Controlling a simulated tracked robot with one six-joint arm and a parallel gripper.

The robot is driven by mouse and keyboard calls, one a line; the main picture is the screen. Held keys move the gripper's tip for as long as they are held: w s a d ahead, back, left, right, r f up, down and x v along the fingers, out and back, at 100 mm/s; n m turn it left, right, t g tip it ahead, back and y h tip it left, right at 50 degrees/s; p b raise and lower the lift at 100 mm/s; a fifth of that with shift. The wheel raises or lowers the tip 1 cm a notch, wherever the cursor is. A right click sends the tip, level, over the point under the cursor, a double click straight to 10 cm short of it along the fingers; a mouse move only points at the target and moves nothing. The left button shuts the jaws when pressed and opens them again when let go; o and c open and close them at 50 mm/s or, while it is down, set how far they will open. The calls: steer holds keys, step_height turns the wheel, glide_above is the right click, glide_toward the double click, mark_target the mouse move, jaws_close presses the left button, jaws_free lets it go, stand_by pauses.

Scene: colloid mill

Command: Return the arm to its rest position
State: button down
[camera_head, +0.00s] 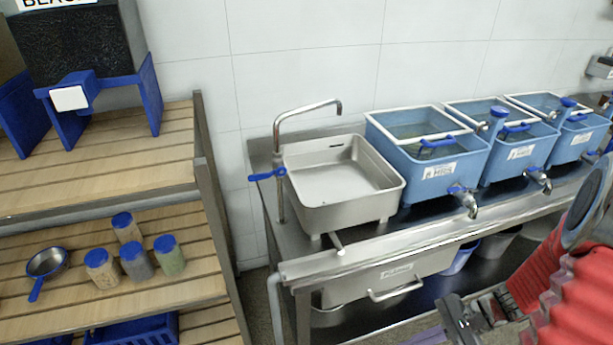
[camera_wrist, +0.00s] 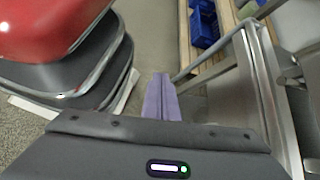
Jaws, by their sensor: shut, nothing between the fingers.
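My gripper (camera_wrist: 161,97) shows in the wrist view as two purple fingers pressed together, with nothing between them. It points down over the grey floor, beside a steel table frame on the right. In the head view my red and dark arm comes in at the lower right. The gripper's dark body is at the bottom edge there, in front of the steel table (camera_head: 445,240), and a bit of purple finger shows. The fingertips are mostly out of that frame.
A steel sink (camera_head: 345,185) with a tap and several blue tanks (camera_head: 430,165) stand on the steel table. A drawer (camera_head: 395,275) hangs below. A wooden shelf (camera_head: 100,185) with jars (camera_head: 137,262) and a pan (camera_head: 47,263) is at left. Blue bins (camera_wrist: 205,22) show in the wrist view.

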steer(key=s+a+r+n+t+h, duration=0.1)
steer(key=a+r+n+t+h, duration=0.1)
steer(key=r, duration=0.7)
steer(key=s+a+r+n+t+h, duration=0.1)
steer(key=a+r+n+t+h, duration=0.1)
steer(key=r+n, duration=0.5)
steer(key=s+a+r+n+t+h, duration=0.1)
steer(key=a+r+n+h, duration=0.3)
steer(key=r, duration=0.6)
steer(key=shift+s+a+r+n+t+h, duration=0.25)
steer(key=shift+r+n+t+h, duration=0.2)
steer(key=shift+h, duration=0.25)
